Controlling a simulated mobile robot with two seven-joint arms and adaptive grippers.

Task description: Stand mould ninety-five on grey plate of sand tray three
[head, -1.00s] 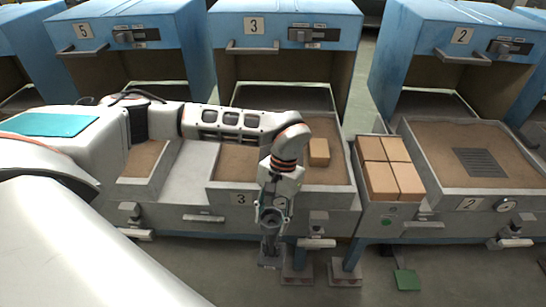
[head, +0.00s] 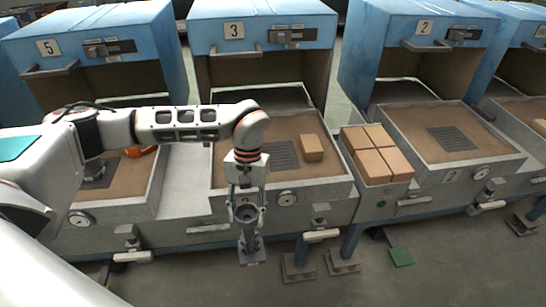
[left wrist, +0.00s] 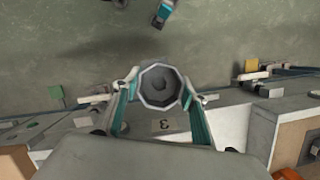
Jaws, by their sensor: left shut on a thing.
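My left gripper (head: 247,213) is shut on a grey mould (head: 250,248), which hangs upright in front of the bench, outside sand tray three (head: 230,198). The left wrist view shows the mould (left wrist: 160,86) from above as a grey faceted cup between the fingers (left wrist: 160,100). No number on it can be read. The slotted grey plate (head: 283,155) lies on the sand of tray three, behind the gripper, partly hidden by my arm. My right gripper is out of view.
A tan block (head: 312,148) lies on the sand right of the plate. A box of tan blocks (head: 378,150) stands between trays three and two. Tray two (head: 470,180) has a bare plate. An orange thing (head: 142,152) lies in the left tray. Furnace three (head: 262,20) is behind.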

